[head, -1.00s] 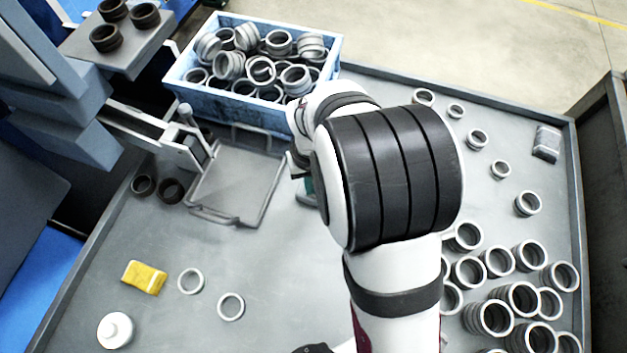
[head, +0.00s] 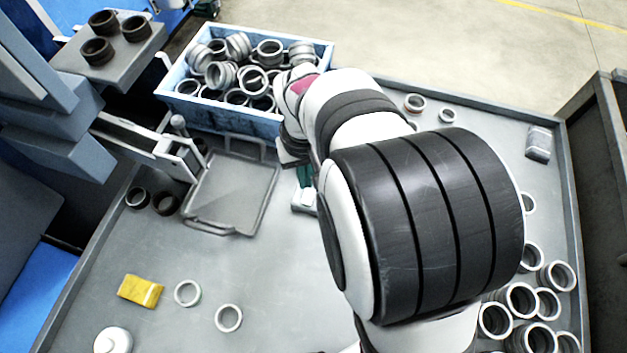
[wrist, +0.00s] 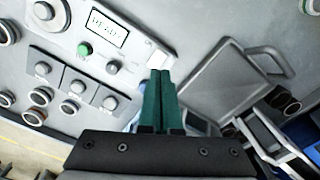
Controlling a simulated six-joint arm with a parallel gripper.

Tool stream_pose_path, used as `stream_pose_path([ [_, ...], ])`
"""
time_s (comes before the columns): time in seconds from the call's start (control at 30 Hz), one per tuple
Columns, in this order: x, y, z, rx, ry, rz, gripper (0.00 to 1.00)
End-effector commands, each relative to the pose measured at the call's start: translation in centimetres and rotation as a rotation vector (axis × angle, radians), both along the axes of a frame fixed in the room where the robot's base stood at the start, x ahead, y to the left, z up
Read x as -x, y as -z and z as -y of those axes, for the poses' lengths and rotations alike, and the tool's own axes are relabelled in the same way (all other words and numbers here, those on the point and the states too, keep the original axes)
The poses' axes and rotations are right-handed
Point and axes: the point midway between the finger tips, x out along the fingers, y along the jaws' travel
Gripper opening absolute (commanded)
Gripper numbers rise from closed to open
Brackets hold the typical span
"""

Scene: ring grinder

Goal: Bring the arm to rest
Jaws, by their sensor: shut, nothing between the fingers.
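My gripper shows in the wrist view (wrist: 161,76) with its two green fingers pressed together and nothing between them. In the head view my gripper (head: 305,178) points down over the table, just right of the grey tray and in front of the blue crate. My arm's thick black and white links cover the middle and right of the table.
A blue crate (head: 215,116) full of rings stands at the back. A grey tray (head: 235,190) lies left of my gripper. Rings stand at right, partly hidden. A yellow block (head: 141,291) and two loose rings lie front left.

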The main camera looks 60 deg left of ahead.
Motion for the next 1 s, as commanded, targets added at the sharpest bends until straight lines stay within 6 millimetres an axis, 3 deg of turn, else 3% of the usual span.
stream_pose_path([
  [0.37, 0.0, 0.0, 0.0, 0.001, 0.000, 0.000, 0.00],
  [0.47, -1.4, -0.9, 1.2, 0.000, 0.058, -0.003, 0.00],
  [0.57, -5.9, -4.0, 6.2, -0.007, 0.280, -0.017, 0.00],
  [0.63, -9.1, -6.7, 12.4, -0.013, 0.524, -0.034, 0.00],
  [0.7, -10.5, -9.0, 19.5, -0.022, 0.799, -0.057, 0.00],
  [0.77, -9.9, -10.4, 25.3, -0.035, 1.046, -0.080, 0.00],
  [0.8, -8.8, -10.9, 28.7, -0.045, 1.209, -0.096, 0.00],
  [0.83, -7.8, -11.1, 30.8, -0.052, 1.318, -0.106, 0.00],
  [0.9, -5.4, -11.1, 33.9, -0.070, 1.529, -0.128, 0.00],
  [1.0, -2.9, -10.7, 35.9, -0.087, 1.718, -0.150, 0.00],
])
